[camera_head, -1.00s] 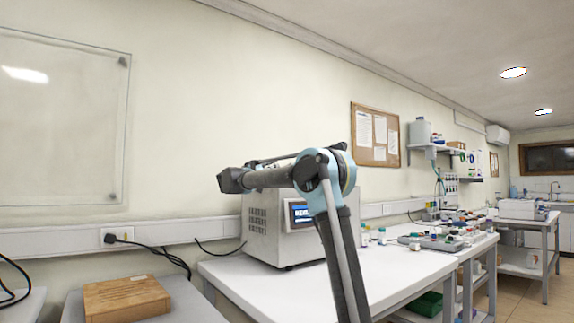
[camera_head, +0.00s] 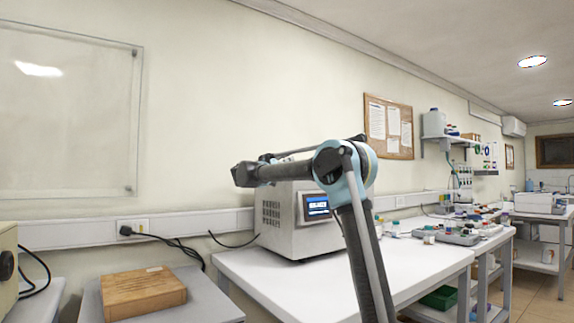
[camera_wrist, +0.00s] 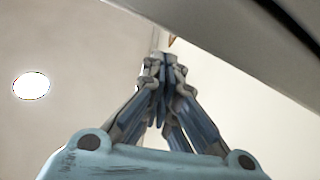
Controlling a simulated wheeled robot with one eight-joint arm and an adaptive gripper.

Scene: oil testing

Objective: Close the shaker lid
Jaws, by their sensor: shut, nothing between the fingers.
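A white box-shaped machine with a blue-lit screen (camera_head: 285,232) stands on the white table; my arm partly covers its top and right side. I cannot tell for sure whether it is the shaker, and no lid can be made out on it. My gripper (camera_wrist: 163,62) shows in the wrist view with its fingers together and nothing visible between them. It points up along the wall, with a ceiling light to the left. A grey flat edge (camera_wrist: 235,45) crosses the upper right there; I cannot tell what it belongs to. The fingers are not clear in the head view.
A wooden box (camera_head: 145,293) sits on a grey table at the lower left. A beige unit with a black knob (camera_head: 6,265) is cut off at the left edge. Small bottles and trays (camera_head: 455,236) stand farther right. The white table's front (camera_head: 265,280) is clear.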

